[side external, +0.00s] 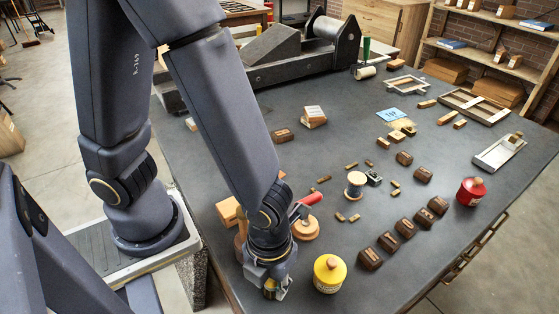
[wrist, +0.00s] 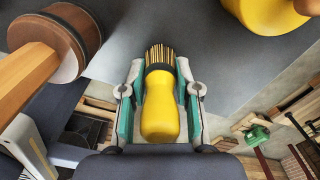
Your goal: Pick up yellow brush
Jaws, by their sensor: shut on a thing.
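A yellow brush (wrist: 160,105) with a dark collar and tan bristles lies between the fingers of my gripper (wrist: 160,92) in the wrist view. The green-lined fingers are shut on its yellow handle, and the bristles point away from the wrist. In the side external view my gripper (side external: 275,290) is low at the near edge of the table, beside a yellow tin. The brush is mostly hidden there by the gripper, and I cannot tell whether it touches the table.
The yellow tin (side external: 330,273) stands just right of my gripper. A round wooden piece with a red handle (side external: 306,228) is close behind. Several dark wooden blocks (side external: 388,242) run in a row to the right. A red tin (side external: 471,191) stands farther right. A large press (side external: 270,60) fills the back.

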